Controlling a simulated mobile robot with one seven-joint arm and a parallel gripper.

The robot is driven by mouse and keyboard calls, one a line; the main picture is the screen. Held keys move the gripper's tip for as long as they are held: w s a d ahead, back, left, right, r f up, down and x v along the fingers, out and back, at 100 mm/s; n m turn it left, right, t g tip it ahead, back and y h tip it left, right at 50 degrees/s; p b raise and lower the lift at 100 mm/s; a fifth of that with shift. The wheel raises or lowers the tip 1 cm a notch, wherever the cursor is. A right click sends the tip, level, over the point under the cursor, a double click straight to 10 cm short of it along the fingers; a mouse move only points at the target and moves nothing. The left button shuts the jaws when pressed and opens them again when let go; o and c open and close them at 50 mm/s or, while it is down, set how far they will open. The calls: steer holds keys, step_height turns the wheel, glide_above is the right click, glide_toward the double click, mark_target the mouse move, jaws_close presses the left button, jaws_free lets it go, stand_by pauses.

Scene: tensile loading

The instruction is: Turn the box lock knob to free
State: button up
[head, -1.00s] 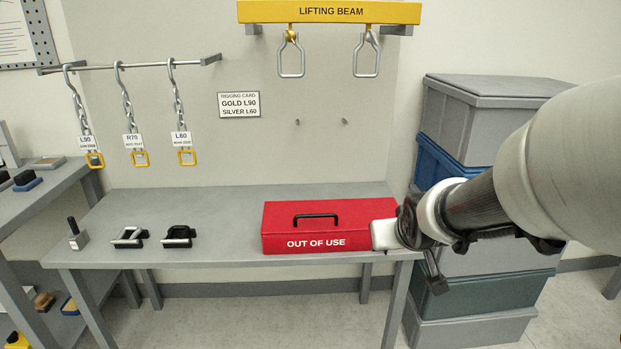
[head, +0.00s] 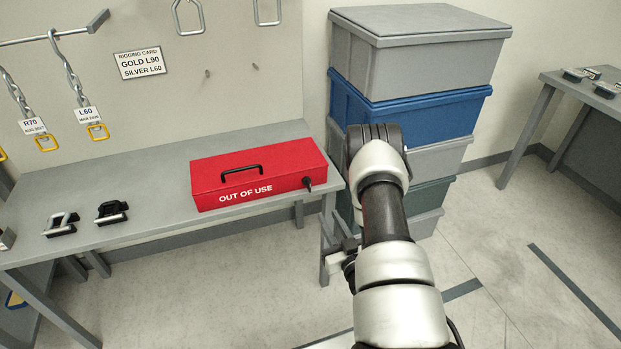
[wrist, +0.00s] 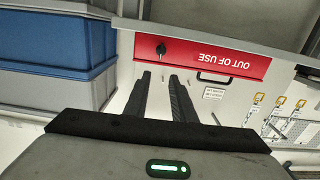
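The red box (head: 262,170) lies on the grey bench, marked OUT OF USE, with a black handle on top. Its lock knob (head: 307,183) is small and dark, on the front face near the right end. The wrist view shows the box upside down, with the dark knob (wrist: 160,49) beyond my fingertips. My gripper (wrist: 159,76) is open, its two dark fingers apart with nothing between them. The fingers point towards the box but appear clear of the knob. In the head view my gripper is mostly hidden by my arm.
Stacked bins (head: 410,100) stand right of the bench (head: 150,225). Two dark clamp-like pieces (head: 112,212) lie on the bench left of the box. Chains hang at the upper left. Another table (head: 590,85) stands at far right. Floor is open at the lower right.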

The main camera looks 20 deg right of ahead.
mark_target(310, 184)
steer(key=w, duration=1.6)
steer(key=shift+w+f, duration=0.1)
steer(key=shift+w, duration=0.15)
jaws_close()
